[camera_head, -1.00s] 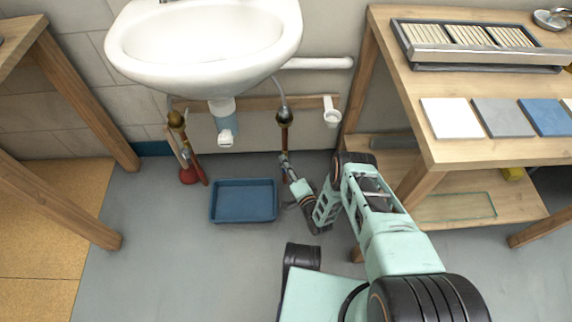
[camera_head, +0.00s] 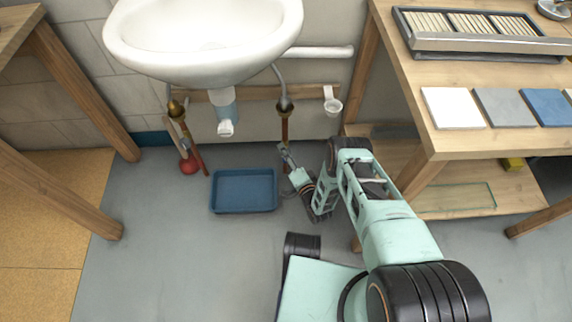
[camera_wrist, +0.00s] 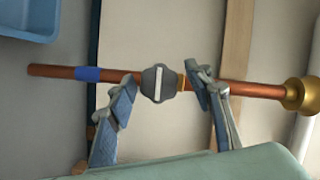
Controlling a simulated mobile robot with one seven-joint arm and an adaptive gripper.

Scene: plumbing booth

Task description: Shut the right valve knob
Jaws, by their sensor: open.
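The right valve knob (camera_wrist: 160,83) is a dark grey disc with a white bar, mounted on a copper pipe (camera_wrist: 250,88) in the wrist view. The bar lies across the pipe's line. My gripper (camera_wrist: 161,93) is open, with one finger on each side of the knob along the pipe. The right finger looks close to the pipe; I cannot tell whether either finger touches the knob. In the head view, the right pipe (camera_head: 285,128) drops below the sink, and my gripper (camera_head: 284,150) is at its lower part, hiding the knob.
A blue tray (camera_head: 244,191) lies on the floor left of my arm. The white sink (camera_head: 205,68) overhangs the pipes. A wooden workbench (camera_head: 440,150) is close on the right. A blue band (camera_wrist: 88,74) marks the pipe.

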